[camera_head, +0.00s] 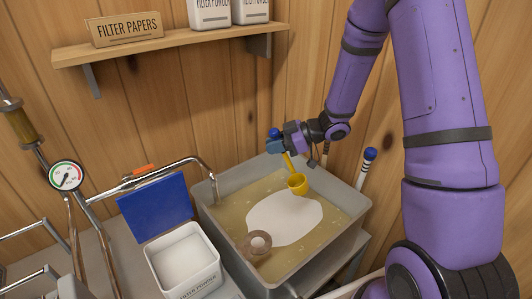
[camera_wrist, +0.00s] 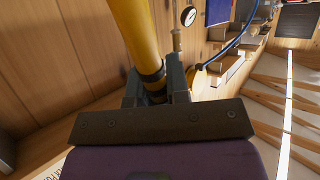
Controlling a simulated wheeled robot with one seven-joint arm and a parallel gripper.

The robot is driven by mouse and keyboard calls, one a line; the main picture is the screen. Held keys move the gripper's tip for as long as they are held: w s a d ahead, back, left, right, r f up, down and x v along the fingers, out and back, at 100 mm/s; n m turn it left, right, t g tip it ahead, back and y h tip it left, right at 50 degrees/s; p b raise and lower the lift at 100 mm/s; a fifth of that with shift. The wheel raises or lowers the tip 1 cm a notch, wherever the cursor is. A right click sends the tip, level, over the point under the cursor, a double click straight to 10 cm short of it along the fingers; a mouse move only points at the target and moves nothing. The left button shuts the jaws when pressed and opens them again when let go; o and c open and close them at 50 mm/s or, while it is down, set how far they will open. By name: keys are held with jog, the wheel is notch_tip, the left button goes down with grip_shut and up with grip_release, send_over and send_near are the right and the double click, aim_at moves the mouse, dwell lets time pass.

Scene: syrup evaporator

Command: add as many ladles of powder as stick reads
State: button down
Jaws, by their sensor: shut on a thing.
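My gripper (camera_head: 286,144) is shut on the handle of a yellow ladle (camera_head: 298,184). The handle also shows between the fingers in the wrist view (camera_wrist: 134,35). The ladle's cup hangs over the grey basin (camera_head: 290,283), with its yellow inside showing; I see no powder in it. The basin holds amber liquid with a large white patch (camera_head: 285,218) on it. An open white tub (camera_head: 193,291) labelled filter powder, full of white powder (camera_head: 184,262), stands left of the basin. A white stick (camera_head: 364,172) with blue bands and a dark blue top stands at the basin's right; I cannot read its marking.
A brown round piece (camera_head: 257,245) sits in the basin's front left corner. A spout pipe (camera_head: 205,163) reaches over its left rim. A blue panel (camera_head: 155,210) and a gauge (camera_head: 67,176) stand left. A shelf (camera_head: 160,45) with a filter papers box and containers is above.

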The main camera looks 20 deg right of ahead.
jog(key=shift+s+d+r+m+t+y, duration=0.15)
jog(key=shift+d+r+t+y, duration=0.1)
jog(key=shift+d+r+y, duration=0.5)
jog(key=shift+s+d+r+m+t+y, duration=0.1)
jog(key=shift+s+d+r+t+y, duration=0.1)
jog(key=shift+d+r+y, duration=0.5)
jog(key=shift+s+d+r+m+t+y, duration=0.15)
jog(key=shift+d+r+t+y, duration=0.1)
jog(key=shift+d+r+y, duration=0.45)
jog(key=shift+f, duration=0.1)
